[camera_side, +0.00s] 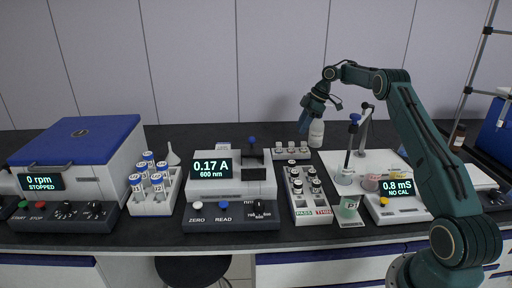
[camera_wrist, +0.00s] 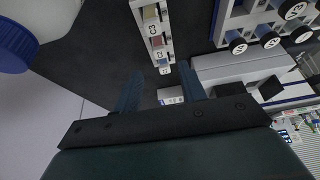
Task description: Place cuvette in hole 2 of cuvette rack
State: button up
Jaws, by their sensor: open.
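The cuvette rack (camera_side: 291,155) is a small pale block at the back of the bench, right of the photometer. In the wrist view the rack (camera_wrist: 138,8) shows at top centre, with small cuvettes standing in a row. One cuvette (camera_wrist: 150,13) has a tan upper part, and another (camera_wrist: 157,42) looks reddish. Labels such as C3 are partly readable; hole numbers are not.
The photometer (camera_side: 228,190) reads 0.17 A. A vial rack (camera_side: 302,211), a centrifuge (camera_side: 78,150) and a tube rack (camera_side: 153,208) stand around. Dark bench shows behind the photometer.

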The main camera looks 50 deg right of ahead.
dwell(0.5)
jog(key=a+r+m, duration=0.2)
jog(key=a+r, duration=1)
jog(key=r, duration=0.1)
jog(key=s+a+r+m+h, duration=0.2)
jog(key=s+a+r, duration=0.55)
jog(key=a, duration=0.35)
jog(key=s+a+m+t, duration=0.1)
jog(key=s+a, duration=0.3)
jog(key=s, duration=0.3)
jog(key=s+a+m+t, duration=0.1)
jog(key=s+a+m, duration=0.1)
jog(key=s+a, duration=0.4)
jog(key=s+f+m, duration=0.1)
jog(key=s+f, duration=0.1)
jog(key=s, duration=0.5)
jog(key=s+f+m+h, duration=0.1)
jog(key=s+f, duration=0.2)
jog(key=s, duration=0.5)
jog(key=shift+f, duration=0.15)
jog(key=shift+w, duration=0.1)
